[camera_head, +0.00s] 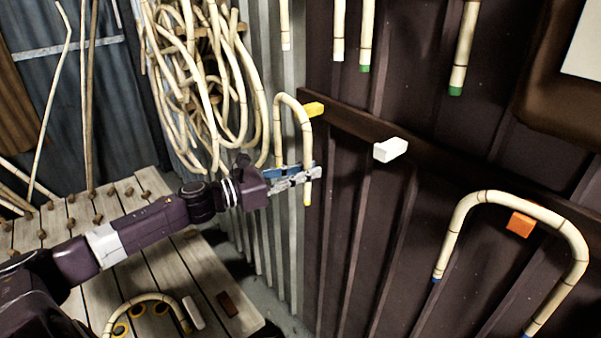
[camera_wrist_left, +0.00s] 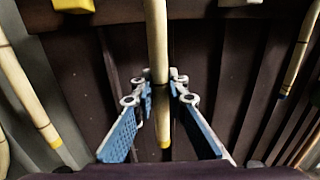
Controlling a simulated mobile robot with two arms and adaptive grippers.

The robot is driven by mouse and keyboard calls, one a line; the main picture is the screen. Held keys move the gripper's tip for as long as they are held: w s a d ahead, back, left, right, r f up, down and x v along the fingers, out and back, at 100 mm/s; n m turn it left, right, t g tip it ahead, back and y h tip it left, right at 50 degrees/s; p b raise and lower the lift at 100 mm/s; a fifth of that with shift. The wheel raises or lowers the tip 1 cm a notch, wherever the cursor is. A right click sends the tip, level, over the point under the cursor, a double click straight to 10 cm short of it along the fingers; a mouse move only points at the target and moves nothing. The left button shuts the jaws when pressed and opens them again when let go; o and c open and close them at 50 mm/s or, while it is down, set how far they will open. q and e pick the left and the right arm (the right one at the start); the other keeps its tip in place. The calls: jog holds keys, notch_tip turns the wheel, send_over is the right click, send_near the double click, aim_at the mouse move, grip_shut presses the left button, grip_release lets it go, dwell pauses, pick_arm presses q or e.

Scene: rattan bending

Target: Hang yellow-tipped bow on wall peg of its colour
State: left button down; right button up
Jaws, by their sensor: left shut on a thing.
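The yellow-tipped bow (camera_head: 291,97) is an upright cane arch with its bend at the top. My left gripper (camera_head: 298,178) is shut on its right leg, low down. In the left wrist view the held leg (camera_wrist_left: 156,45) passes between the fingers (camera_wrist_left: 163,100), its yellow tip just past them. The yellow peg (camera_head: 313,109) is on the wall rail, close by the bow's upper right side. It also shows in the left wrist view (camera_wrist_left: 72,5), left of the held leg. I cannot tell whether bow and peg touch. My right gripper is out of view.
A white peg (camera_head: 390,150) is farther right on the dark rail (camera_head: 350,125). A blue-tipped bow (camera_head: 508,203) arches over an orange peg (camera_head: 520,224). Several cane ends hang above. Coiled rattan (camera_head: 205,90) hangs behind my arm. A curved cane (camera_head: 150,298) lies on the slatted bench (camera_head: 220,270).

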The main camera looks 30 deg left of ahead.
pick_arm(q)
jog(key=shift+w+a+r, duration=0.1)
jog(key=shift+w+a, duration=0.1)
jog(key=shift+a, duration=0.15)
jog(key=shift+w+a+f+p, duration=0.15)
jog(key=shift+w+p, duration=0.1)
jog(key=shift+w, duration=0.1)
jog(key=shift+w+a+f+p, duration=0.1)
jog(key=shift+w+a+p, duration=0.05)
jog(key=shift+w+p, duration=0.15)
jog(key=w+d, duration=0.1)
jog(key=w, duration=0.1)
jog(key=w+d+f, duration=0.1)
jog(key=w, duration=0.1)
jog(key=shift+d+f+b, duration=0.15)
jog(key=shift+b, duration=0.25)
jog(key=c, duration=1.8)
grip_release()
jog(key=shift+c, duration=0.2)
jog(key=shift+s, duration=0.1)
